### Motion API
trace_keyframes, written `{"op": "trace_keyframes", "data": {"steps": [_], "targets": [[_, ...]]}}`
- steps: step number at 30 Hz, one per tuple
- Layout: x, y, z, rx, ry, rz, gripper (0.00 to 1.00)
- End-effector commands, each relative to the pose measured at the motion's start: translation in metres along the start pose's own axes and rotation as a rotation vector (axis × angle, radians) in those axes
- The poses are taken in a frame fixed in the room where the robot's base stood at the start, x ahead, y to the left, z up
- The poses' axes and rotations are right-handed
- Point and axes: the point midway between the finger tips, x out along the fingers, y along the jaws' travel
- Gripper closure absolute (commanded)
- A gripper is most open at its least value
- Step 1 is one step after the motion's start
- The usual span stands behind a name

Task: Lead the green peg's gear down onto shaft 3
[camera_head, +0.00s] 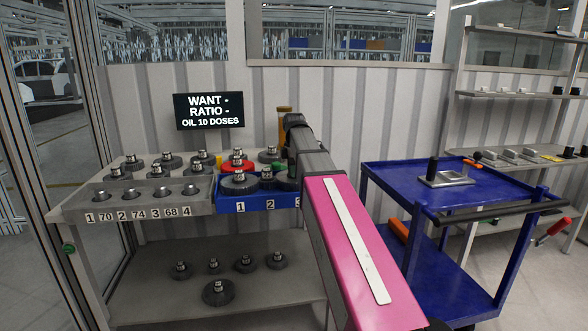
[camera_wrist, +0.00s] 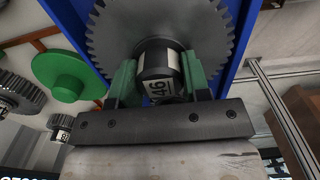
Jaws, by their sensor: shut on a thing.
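My gripper (camera_wrist: 158,80) has green fingers, one on each side of the dark hub (camera_wrist: 158,62) of a large grey toothed gear (camera_wrist: 215,40) in the wrist view. The hub carries a white label that reads 46. The gear is over the blue tray (camera_wrist: 72,22); I cannot tell its height above it. In the head view the blue tray (camera_head: 228,207) has labels 1, 2 and 3 on its front. Gears (camera_head: 238,185) stand in its left part. My arm covers the tray's right end, so shaft 3 is hidden. A green disc (camera_wrist: 62,72) lies left of the gear.
A grey rack (camera_head: 150,205) with numbered places stands left of the tray. A red disc (camera_head: 238,164) and several gears (camera_head: 168,160) are behind. More gears (camera_head: 218,292) lie on the lower shelf. A blue cart (camera_head: 410,180) stands at right. A sign (camera_head: 209,110) hangs above.

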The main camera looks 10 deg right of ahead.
Motion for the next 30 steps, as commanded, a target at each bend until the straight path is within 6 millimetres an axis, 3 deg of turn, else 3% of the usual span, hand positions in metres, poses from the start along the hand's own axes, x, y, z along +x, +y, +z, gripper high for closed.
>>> {"op": "trace_keyframes", "data": {"steps": [18, 19, 21, 30], "targets": [[0.0013, 0.0004, 0.0, 0.0, 0.0, 0.001, 1.0], [0.0013, 0.0004, 0.0, 0.0, 0.0, 0.001, 0.5], [0.0014, 0.0004, 0.0, 0.0, 0.0, 0.001, 0.27], [0.0017, -0.0001, 0.0, 0.0, 0.0, 0.0, 0.27]]}}
